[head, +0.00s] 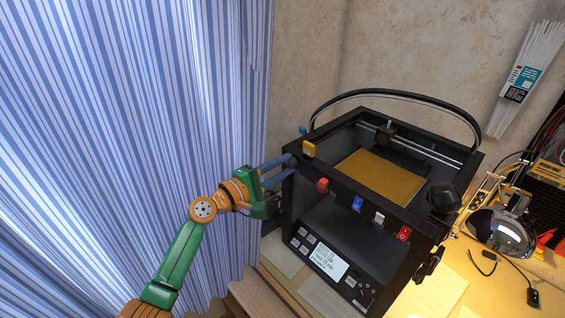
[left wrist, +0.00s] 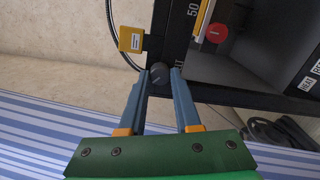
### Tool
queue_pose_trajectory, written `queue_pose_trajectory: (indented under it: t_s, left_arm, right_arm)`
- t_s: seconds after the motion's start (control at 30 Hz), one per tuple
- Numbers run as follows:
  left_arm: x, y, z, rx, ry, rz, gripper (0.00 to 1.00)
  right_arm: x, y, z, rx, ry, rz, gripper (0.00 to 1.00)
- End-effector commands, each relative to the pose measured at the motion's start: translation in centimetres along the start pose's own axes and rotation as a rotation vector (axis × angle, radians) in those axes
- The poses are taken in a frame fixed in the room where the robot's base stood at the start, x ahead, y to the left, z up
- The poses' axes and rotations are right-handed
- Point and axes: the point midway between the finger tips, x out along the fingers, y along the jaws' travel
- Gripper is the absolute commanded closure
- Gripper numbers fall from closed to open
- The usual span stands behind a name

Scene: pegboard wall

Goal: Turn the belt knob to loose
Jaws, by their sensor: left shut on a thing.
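A 3D printer with a black frame (head: 405,213) stands on the table right of centre in the head view. My left gripper (head: 291,161) reaches from the left to the upper left front corner of the printer. In the left wrist view its two blue fingers (left wrist: 161,74) are on either side of a dark round knob (left wrist: 160,74) on the frame's edge and are shut on it. Any loose or tight marking on the knob is not readable. In the head view the knob is hidden by the fingers and frame. My right gripper is not in view.
A yellow tag (head: 309,149) sits beside the gripped corner. Red, blue and white parts line the front bar. A control panel with a screen (head: 329,262) is below. A lamp (head: 500,232) stands at right. A striped curtain (head: 130,120) hangs at left.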

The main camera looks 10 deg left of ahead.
Motion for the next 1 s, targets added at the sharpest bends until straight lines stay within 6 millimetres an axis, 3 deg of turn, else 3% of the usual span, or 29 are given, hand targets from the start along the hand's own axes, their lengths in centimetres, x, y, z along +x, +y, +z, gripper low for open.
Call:
queue_pose_trajectory:
  t_s: [0.4,1.0]
  left_arm:
    - [0.0,0.1,0.02,-0.186,-0.004,0.002,1.0]
    - [0.01,0.03,0.01,-0.216,-0.005,0.002,1.0]
  right_arm:
    - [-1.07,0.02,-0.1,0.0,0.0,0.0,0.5]
    - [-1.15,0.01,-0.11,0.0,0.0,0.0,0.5]
